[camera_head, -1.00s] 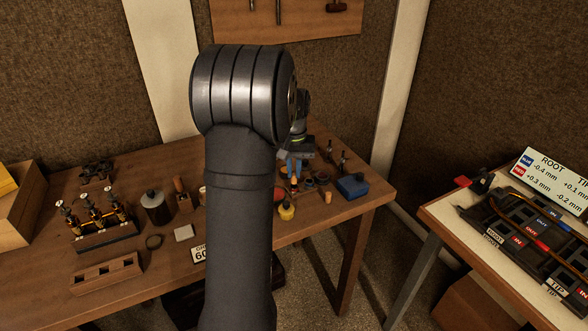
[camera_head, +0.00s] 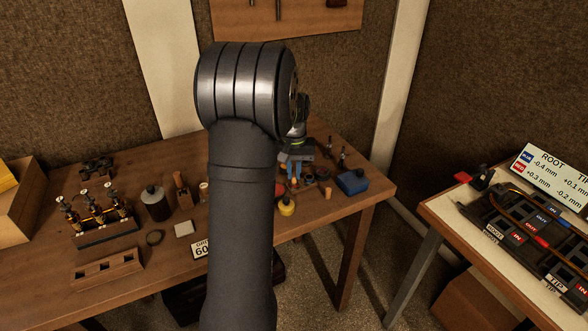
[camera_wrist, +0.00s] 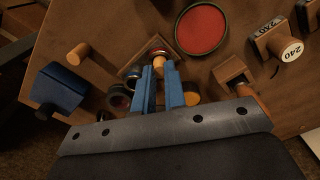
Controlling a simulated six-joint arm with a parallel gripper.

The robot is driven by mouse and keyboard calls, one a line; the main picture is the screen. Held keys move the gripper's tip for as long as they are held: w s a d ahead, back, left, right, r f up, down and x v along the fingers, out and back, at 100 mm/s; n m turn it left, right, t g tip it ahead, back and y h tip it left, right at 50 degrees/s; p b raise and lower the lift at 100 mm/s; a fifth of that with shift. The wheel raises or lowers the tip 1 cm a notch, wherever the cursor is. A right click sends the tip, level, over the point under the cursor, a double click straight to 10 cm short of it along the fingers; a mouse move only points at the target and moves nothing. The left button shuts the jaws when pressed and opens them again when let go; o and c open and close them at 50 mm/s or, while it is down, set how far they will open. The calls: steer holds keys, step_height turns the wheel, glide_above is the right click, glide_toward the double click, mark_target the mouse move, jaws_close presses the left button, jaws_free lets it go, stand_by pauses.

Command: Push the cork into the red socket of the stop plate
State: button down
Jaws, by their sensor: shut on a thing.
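My gripper (camera_wrist: 160,74) points down with its two blue fingers shut on the cork (camera_wrist: 158,62), of which only a small tan part shows between the fingertips. In the wrist view the fingertips are over the stop plate (camera_wrist: 133,71), a small brown plate turned like a diamond. The red socket (camera_wrist: 158,51) shows as a red ring right at the cork's end. I cannot tell how deep the cork sits, as the fingers hide the contact. In the head view my gripper (camera_head: 293,176) is low over the right part of the bench, partly behind my arm.
A loose cork (camera_wrist: 78,53) stands beside a blue box (camera_wrist: 57,88). A round red-topped tin (camera_wrist: 203,29) and blocks marked 240 (camera_wrist: 278,46) lie nearby. A second table with a labelled tray (camera_head: 522,232) is at right.

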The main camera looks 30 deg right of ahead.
steer(key=shift+f, duration=0.35)
steer(key=c, duration=1.1)
jaws_free()
steer(key=shift+r, duration=3.5)
step_height(320, 180, down, 7)
steer(key=shift+r, duration=0.1)
